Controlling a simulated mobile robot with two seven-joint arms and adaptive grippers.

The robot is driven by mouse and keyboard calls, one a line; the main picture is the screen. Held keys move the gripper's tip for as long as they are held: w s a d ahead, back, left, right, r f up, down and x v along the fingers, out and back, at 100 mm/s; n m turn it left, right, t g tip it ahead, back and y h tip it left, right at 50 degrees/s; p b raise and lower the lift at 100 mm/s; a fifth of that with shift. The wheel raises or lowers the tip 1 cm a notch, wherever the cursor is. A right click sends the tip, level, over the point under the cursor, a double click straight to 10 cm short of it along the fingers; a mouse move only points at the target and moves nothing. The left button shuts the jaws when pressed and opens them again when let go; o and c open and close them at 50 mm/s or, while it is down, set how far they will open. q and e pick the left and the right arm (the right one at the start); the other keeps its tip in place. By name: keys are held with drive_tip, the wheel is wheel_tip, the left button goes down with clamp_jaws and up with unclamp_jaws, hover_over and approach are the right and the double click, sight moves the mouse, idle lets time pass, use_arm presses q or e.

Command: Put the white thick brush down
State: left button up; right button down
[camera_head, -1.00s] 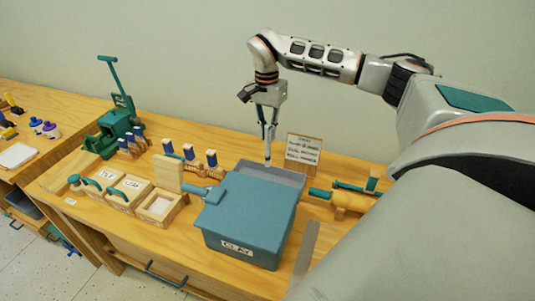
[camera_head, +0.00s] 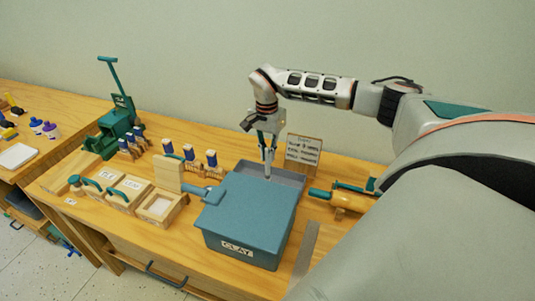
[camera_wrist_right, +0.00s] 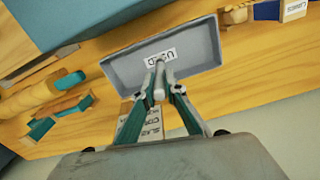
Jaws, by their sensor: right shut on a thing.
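My right gripper (camera_head: 267,152) points down, shut on the white thick brush (camera_wrist_right: 158,82). In the head view only a short pale end shows below the fingers, low over the grey tray. The grey tray (camera_wrist_right: 205,62), with a white label inside, lies behind the clay bin in the head view, where its rim (camera_head: 292,176) shows. In the wrist view the brush is over the tray near its label. I cannot tell whether its end touches the tray floor. The tray looks empty otherwise. My left gripper is not in view.
The blue-grey clay bin (camera_head: 240,240) stands in front of the tray. A written sign (camera_head: 303,150) stands behind it. A wooden roller (camera_head: 345,200) with green handles lies at right. Blue-and-wood tools (camera_head: 190,157) and wooden boxes (camera_head: 125,190) stand at left.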

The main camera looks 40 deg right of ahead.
drive_tip(key=c, duration=2.1)
unclamp_jaws()
drive_tip(key=shift+f, duration=0.15)
wheel_tip(320, 180, up, 12)
drive_tip(key=shift+w+f, duration=0.1)
drive_tip(key=shift+r, duration=0.3)
drive_tip(key=shift+a+f, duration=0.1)
